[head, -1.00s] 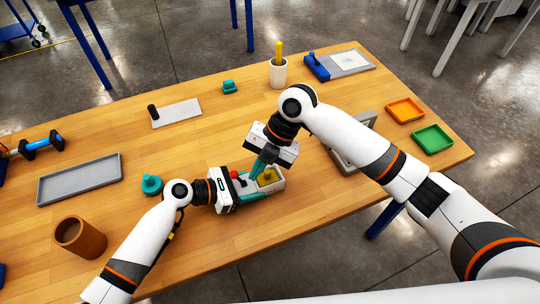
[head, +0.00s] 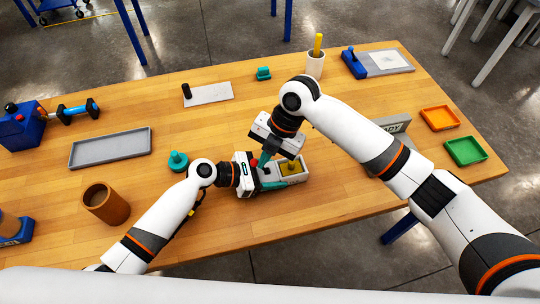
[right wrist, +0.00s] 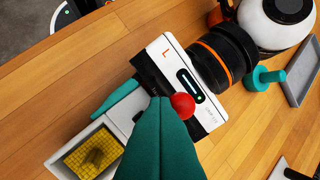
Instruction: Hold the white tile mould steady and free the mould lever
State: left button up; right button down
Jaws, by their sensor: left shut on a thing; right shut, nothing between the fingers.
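The white tile mould (head: 302,178) is a small open box on the table, with a yellow block (head: 291,167) inside. It also shows in the right wrist view (right wrist: 60,163), where the block (right wrist: 93,152) has a knob on top. The red ball (head: 254,162), probably the mould lever's knob, is at the mould's left end; the right wrist view shows it (right wrist: 183,105) beside my fingers. My left gripper (head: 270,184) is shut on the mould from the left. My right gripper (head: 264,161) is shut and empty above the mould, close to the ball. The lever's shaft is hidden.
A teal knobbed piece (head: 178,161) stands left of my left wrist. A brown cup (head: 105,204) and a grey tray (head: 110,147) lie further left. A grey block (head: 392,126) sits behind my right arm. Orange (head: 439,118) and green (head: 465,151) trays are right.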

pick_arm(q)
jog(key=shift+s+d, duration=0.15)
jog(key=shift+d, duration=0.15)
pick_arm(e)
jog(key=shift+s+a+r, duration=0.1)
jog(key=shift+a+r, duration=0.05)
jog(key=shift+a, duration=0.05)
jog(key=shift+d, duration=0.1)
jog(key=shift+w+d, duration=0.35)
jog(key=shift+d, duration=0.35)
jog(key=shift+s+d, duration=0.15)
jog(key=shift+d, duration=0.25)
pick_arm(q)
jog(key=shift+a, duration=0.1)
pick_arm(e)
jog(key=d, duration=0.1)
jog(key=s+d+r, duration=0.1)
jog(key=shift+d+r, duration=0.25)
jog(key=shift+d, duration=0.05)
jog(key=v, duration=1)
jog(key=shift+s+a, duration=0.2)
jog(key=shift+a, duration=0.2)
jog(key=shift+r, duration=0.1)
pick_arm(q)
jog(key=o, duration=1.3)
